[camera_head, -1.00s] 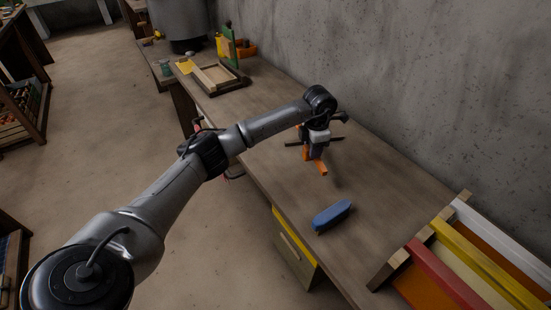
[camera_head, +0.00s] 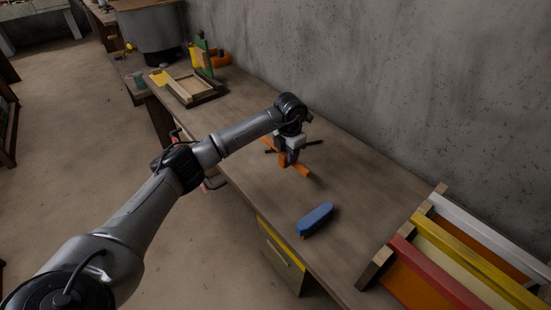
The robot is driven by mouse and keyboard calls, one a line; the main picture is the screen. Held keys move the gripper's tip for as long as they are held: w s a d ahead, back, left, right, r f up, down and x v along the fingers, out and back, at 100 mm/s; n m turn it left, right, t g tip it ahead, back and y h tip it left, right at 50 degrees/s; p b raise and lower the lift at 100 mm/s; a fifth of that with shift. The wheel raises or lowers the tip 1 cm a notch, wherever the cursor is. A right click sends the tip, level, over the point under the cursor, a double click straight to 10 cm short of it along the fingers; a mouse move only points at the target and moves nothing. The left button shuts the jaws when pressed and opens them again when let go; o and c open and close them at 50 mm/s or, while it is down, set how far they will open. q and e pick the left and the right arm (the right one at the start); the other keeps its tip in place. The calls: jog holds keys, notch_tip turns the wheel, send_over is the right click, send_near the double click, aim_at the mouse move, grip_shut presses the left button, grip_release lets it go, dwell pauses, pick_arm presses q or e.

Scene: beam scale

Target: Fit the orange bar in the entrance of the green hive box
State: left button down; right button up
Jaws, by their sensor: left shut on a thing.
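The orange bar (camera_head: 301,170) is in my left gripper, at or just above the wooden bench top; I cannot tell whether it touches the wood. My left gripper (camera_head: 289,161) points down and is shut on the bar, which sticks out on both sides of the fingers. My fingers hide the bar's middle. I cannot make out a green hive box or its entrance; only a small upright green piece (camera_head: 204,56) shows at the far end of the bench. My right gripper is out of view.
A blue brush-like block (camera_head: 315,218) lies on the bench (camera_head: 350,190) near the front edge. A dark thin tool (camera_head: 313,143) lies behind my gripper. A wooden frame (camera_head: 215,90) lies farther back. Red (camera_head: 440,275), yellow and white-edged boxes stand at right. A grey wall bounds the back.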

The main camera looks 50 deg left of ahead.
pick_arm(q)
jog(key=s+a+f, duration=0.1)
jog(key=a+f, duration=0.1)
jog(key=a, duration=0.1)
jog(key=s+a+f, duration=0.2)
jog(key=s+a+f+b, duration=0.1)
jog(key=a+f, duration=0.1)
jog(key=a, duration=0.1)
jog(key=shift+s+a, duration=0.3)
jog(key=shift+s, duration=0.1)
jog(key=f, duration=0.2)
jog(key=shift+s+a+f, duration=0.1)
jog(key=shift+a+f, duration=0.15)
jog(key=shift+f, duration=0.65)
jog(key=shift+f, duration=0.1)
jog(key=c, duration=0.8)
grip_release()
jog(key=shift+f, duration=0.1)
